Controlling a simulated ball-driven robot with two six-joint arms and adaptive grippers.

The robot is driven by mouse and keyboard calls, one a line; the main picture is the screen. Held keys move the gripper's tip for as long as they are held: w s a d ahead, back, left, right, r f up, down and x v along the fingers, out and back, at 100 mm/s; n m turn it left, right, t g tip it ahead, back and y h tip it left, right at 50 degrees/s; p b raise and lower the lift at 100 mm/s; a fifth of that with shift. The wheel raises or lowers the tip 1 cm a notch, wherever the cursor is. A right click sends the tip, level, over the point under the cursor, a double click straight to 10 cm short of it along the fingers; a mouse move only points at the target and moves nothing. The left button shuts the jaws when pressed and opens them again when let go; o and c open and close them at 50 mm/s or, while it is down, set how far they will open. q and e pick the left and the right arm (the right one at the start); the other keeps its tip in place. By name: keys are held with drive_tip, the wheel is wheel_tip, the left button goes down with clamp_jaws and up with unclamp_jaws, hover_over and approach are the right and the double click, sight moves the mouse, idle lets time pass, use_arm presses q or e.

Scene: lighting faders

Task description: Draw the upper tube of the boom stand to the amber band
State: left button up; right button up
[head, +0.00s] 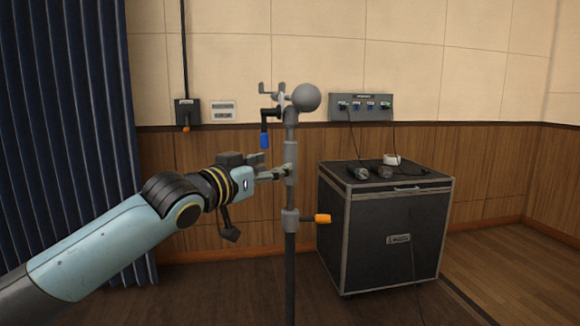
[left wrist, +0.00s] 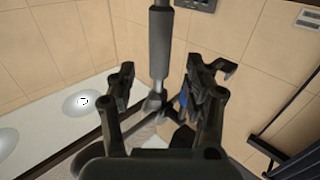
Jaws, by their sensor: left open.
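The boom stand rises upright in the middle of the head view, with its dark lower tube (head: 290,265) below a grey collar (head: 290,222). An orange lever (head: 322,218) sticks out to the right of the collar. Above the collar is the grey upper tube (head: 291,150), topped by a grey ball (head: 306,97). I cannot make out an amber band. My left gripper (head: 274,173) is open at the upper tube, reaching from the left. In the left wrist view the tube (left wrist: 159,45) runs between the spread fingers (left wrist: 160,82); contact cannot be told. My right gripper is not seen.
A blue-handled crank (head: 264,139) hangs left of the stand's top, above my gripper. A black flight case (head: 390,245) with items on top stands to the right. A wall panel (head: 361,107) is behind. A blue curtain (head: 75,130) hangs at left.

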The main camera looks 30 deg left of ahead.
sight(290, 162)
use_arm(q)
drive_tip(key=w, duration=0.3)
drive_tip(key=w+b, duration=0.1)
drive_tip(key=w, duration=0.3)
drive_tip(key=shift+w+d+f, duration=0.1)
drive_tip(key=shift+w+d, duration=0.05)
drive_tip(key=shift+d, duration=0.05)
clamp_jaws()
